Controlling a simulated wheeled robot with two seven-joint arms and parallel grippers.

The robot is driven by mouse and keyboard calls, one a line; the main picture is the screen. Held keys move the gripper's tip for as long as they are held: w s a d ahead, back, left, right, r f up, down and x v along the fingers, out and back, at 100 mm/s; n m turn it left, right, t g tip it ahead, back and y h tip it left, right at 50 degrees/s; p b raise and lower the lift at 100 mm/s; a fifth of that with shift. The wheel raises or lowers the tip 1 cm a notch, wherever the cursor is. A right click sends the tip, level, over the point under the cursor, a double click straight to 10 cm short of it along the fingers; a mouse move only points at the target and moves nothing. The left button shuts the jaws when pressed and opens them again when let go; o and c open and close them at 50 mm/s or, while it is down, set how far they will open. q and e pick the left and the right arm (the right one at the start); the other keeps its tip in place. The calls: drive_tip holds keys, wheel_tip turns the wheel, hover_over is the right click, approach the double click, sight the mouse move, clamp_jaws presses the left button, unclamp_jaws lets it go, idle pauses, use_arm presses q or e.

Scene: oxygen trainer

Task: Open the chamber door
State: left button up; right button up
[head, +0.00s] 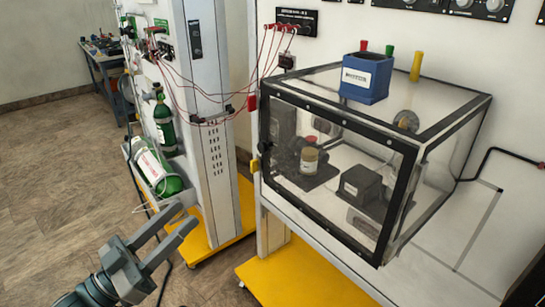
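The chamber (455,125) is a clear box with black edges, mounted on the white panel at the right. Its door (335,205) is the clear front pane in a thick black frame, and it looks closed. A small yellow part (255,165) sits at the door's left edge; I cannot tell whether it is a latch. My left gripper (184,216) is at the lower left, in front of the grey column and left of the chamber. Its two fingers are apart with nothing between them, and it does not touch the door. My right gripper is not in view.
A blue box (366,78) sits on the chamber roof. Red cables (270,50) hang from the panel above its left side. Yellow bases (300,278) lie below. The floor (50,190) at left is clear.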

sight(260, 150)
use_arm(q)
drive_tip(key=shift+m+g+h, duration=0.7)
drive_tip(key=shift+g+h, duration=0.1)
drive_tip(key=shift+g, duration=0.1)
drive_tip(key=s+d+r, duration=0.1)
drive_tip(key=s+r, duration=0.1)
drive_tip(key=r, duration=0.1)
drive_tip(key=shift+s+d, duration=0.3)
drive_tip(key=shift+d, duration=0.1)
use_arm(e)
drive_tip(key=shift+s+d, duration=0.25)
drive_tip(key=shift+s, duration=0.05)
use_arm(q)
drive_tip(key=shift+d+r, duration=0.1)
drive_tip(key=shift+r, duration=0.05)
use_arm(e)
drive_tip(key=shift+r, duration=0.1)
